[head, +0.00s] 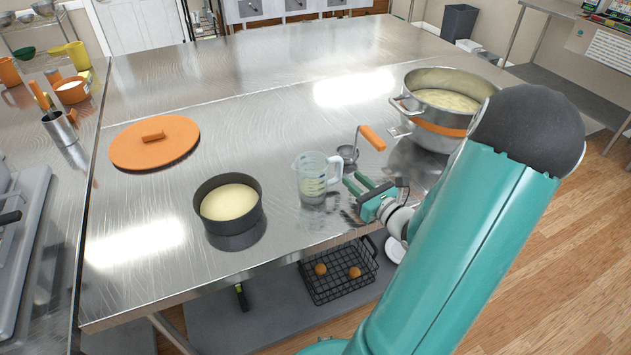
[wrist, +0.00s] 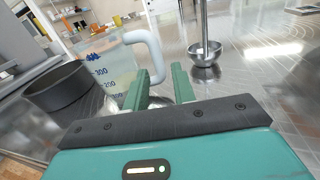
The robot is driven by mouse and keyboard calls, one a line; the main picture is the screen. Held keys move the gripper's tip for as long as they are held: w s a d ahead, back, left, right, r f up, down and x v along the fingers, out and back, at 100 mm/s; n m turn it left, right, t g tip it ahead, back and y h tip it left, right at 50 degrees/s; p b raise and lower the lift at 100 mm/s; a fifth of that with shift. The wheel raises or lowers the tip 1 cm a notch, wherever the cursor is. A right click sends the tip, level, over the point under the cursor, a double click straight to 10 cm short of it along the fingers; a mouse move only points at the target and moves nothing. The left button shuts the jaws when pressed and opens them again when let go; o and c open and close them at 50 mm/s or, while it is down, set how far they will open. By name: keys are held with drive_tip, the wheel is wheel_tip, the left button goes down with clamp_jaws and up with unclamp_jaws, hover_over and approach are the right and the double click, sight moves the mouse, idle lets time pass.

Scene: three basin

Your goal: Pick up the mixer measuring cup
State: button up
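The measuring cup (head: 312,178) is clear with blue markings and a pale handle. It stands upright on the steel table, and its handle points toward my gripper. In the wrist view the cup (wrist: 108,72) is just ahead and to the left, with its white handle (wrist: 150,50) above and beyond my fingertips. My gripper (head: 362,185) is to the right of the cup.
A ladle (head: 348,153) with an orange handle stands just behind the cup. A dark cake pan (head: 237,236) is to the left, and a large pot (head: 425,137) is at the right. An orange lid (head: 165,155) lies at the far left. The table's back middle is clear.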

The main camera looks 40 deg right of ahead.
sight(341, 171)
drive_tip(key=w, duration=0.8)
drive_tip(key=shift+w+d, duration=0.15)
drive_tip(key=shift+d, duration=0.1)
drive_tip(key=shift+c, duration=0.3)
clamp_jaws()
